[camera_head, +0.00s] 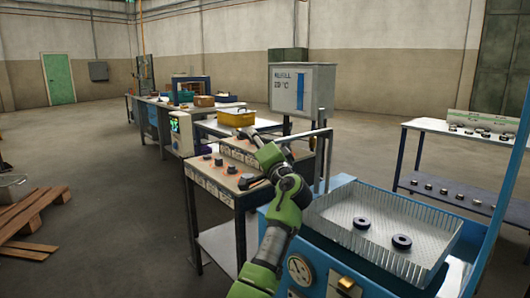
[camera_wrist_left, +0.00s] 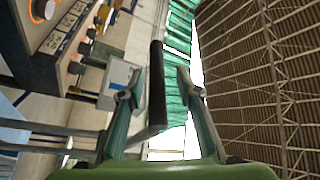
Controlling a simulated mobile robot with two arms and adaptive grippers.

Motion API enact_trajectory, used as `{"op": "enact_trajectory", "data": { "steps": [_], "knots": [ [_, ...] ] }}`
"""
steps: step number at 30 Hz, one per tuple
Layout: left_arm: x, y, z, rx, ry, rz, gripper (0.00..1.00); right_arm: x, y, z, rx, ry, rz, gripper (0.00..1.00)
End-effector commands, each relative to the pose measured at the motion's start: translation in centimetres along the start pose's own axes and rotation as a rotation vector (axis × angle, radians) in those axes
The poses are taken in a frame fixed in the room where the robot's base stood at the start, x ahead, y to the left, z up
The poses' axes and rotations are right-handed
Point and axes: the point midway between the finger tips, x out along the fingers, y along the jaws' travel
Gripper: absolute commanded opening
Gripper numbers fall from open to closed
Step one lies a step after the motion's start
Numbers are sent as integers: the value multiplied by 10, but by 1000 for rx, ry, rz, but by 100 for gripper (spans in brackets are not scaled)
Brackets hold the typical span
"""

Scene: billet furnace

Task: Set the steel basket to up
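The steel basket (camera_head: 355,238) is a shallow perforated metal tray on the blue machine (camera_head: 315,262) at the lower right of the head view. Two dark rings (camera_head: 401,242) lie flat in it. A grey bar (camera_head: 308,136) on a post stands at the machine's back left, beside my left gripper (camera_head: 244,157). In the left wrist view my left gripper (camera_wrist_left: 162,72) has its fingers apart. A black bar-like handle (camera_wrist_left: 157,100) shows between them, with gaps visible; whether it touches either finger is unclear. My right gripper is out of view.
A console with orange-ringed knobs (camera_head: 218,162) stands left of my left arm. A grey refill cabinet (camera_head: 302,88) rises behind. A shelf rack with small parts (camera_head: 455,190) is at right. Wooden pallets (camera_head: 35,210) lie at far left; the floor between is clear.

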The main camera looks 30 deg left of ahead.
Motion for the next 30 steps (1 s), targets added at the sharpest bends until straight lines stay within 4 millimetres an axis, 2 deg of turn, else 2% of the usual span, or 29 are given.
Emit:
{"op": "enact_trajectory", "data": {
  "steps": [6,13,18,30],
  "knots": [
    [-44,1,0,-2,2,1,32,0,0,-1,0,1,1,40],
    [-79,-1,-1,-2,2,-2,32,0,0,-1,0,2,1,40],
    [-89,-2,-1,-1,1,-3,32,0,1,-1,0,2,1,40],
    [-90,-2,-1,-1,1,-3,32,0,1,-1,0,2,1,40]
  ]
}}
